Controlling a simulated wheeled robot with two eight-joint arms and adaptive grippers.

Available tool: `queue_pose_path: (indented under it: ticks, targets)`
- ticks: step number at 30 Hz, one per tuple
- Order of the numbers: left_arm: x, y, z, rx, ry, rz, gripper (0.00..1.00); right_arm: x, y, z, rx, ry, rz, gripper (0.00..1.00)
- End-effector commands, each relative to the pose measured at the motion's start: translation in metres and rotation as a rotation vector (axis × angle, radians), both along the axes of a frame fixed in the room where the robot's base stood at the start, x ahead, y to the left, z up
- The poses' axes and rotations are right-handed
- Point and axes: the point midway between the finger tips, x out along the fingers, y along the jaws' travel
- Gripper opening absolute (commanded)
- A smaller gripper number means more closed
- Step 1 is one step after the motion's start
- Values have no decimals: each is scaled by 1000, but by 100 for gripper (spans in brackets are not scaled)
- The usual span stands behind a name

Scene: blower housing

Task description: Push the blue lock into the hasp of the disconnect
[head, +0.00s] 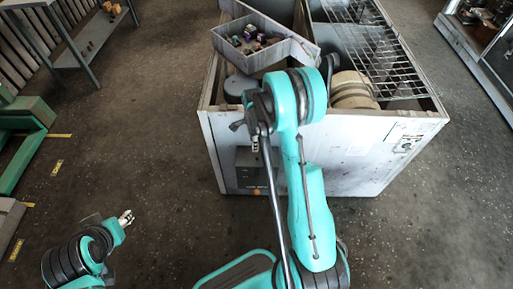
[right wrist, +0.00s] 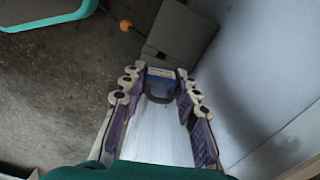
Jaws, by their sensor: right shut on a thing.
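My right gripper (right wrist: 159,78) is shut on the blue lock (right wrist: 160,72), which sits between its fingertips in the right wrist view. A grey loop shows just below the blue part. The disconnect is a grey box (head: 249,163) low on the front wall of the housing. It also shows in the right wrist view as a grey box (right wrist: 180,34) beyond the lock, with an orange-knobbed lever (right wrist: 126,25) beside it. The lock appears apart from the box. I cannot make out the hasp. My left gripper (head: 126,217) is at the lower left, away from the housing; its jaws are too small to judge.
The pale blower housing (head: 330,150) stands open-topped, with a wire grille (head: 362,45) over its right part. A tray (head: 262,58) of small parts rests on its top left. A bench (head: 85,40) stands at the back left.

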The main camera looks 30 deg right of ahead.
Motion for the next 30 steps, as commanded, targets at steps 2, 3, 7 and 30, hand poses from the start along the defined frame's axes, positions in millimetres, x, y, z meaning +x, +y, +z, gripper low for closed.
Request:
queue_pose_path:
  ticks: [2,3,7,30]
  targets:
    - [0,0,-5,0,0,0,40,1,-9,-16,0,0,-113,12]
    - [0,0,-6,0,0,0,40,1,-12,-20,0,0,-155,12]
    - [0,0,-8,0,0,0,40,1,-16,-28,0,0,-222,12]
    - [0,0,-41,0,0,0,40,1,-16,-84,0,0,-224,12]
